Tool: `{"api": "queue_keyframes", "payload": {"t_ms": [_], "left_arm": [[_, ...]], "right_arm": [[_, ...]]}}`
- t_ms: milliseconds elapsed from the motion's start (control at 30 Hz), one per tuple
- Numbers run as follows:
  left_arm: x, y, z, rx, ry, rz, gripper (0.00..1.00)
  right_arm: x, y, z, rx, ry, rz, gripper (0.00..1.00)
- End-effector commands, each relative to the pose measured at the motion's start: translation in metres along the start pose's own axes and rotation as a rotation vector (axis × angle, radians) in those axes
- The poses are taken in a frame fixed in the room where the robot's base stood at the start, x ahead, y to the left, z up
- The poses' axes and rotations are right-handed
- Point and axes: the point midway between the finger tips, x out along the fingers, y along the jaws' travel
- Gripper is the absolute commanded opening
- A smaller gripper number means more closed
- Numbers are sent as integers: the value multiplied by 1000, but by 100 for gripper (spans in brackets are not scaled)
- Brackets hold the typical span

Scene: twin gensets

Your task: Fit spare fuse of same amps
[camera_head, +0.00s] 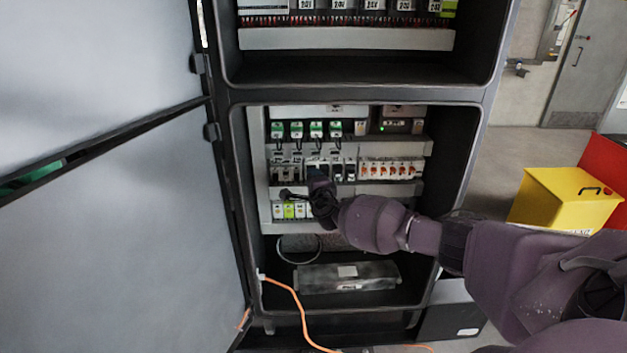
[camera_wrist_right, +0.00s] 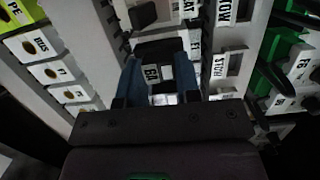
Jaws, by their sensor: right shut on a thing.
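My right gripper (camera_head: 318,182) reaches into the lower bay of the open cabinet, at the middle row of modules. In the right wrist view its blue fingers (camera_wrist_right: 160,80) are shut on a black labelled piece (camera_wrist_right: 155,50) in that row. I cannot tell whether this piece is a fuse or a fuse carrier, and its amp rating is not readable. Green-topped modules (camera_head: 296,130) stand in the row above; one also shows at the right of the wrist view (camera_wrist_right: 275,85). No loose spare fuse can be made out. My left gripper is out of view.
The open cabinet door (camera_head: 110,200) fills the left side. Orange-marked breakers (camera_head: 390,169) stand right of the gripper. White and yellow-green terminals (camera_head: 290,210) are below it. A grey box (camera_head: 347,278) and an orange cable (camera_head: 298,305) lie low. A yellow bin (camera_head: 560,200) stands outside right.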

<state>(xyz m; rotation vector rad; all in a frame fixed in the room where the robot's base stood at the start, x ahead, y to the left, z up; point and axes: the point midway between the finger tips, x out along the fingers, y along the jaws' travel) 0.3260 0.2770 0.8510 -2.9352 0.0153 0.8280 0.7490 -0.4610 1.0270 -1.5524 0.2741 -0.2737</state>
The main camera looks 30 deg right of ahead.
Motion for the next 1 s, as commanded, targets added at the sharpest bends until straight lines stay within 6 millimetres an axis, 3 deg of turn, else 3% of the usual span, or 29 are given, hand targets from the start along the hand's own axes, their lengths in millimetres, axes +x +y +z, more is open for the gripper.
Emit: {"api": "queue_keyframes", "payload": {"t_ms": [867, 900, 1000], "left_arm": [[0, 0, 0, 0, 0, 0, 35], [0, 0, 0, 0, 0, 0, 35], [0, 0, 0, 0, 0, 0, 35]], "right_arm": [[4, 0, -1, -1, 0, -1, 3], [4, 0, -1, -1, 0, 0, 37], [4, 0, -1, -1, 0, 0, 53]]}}
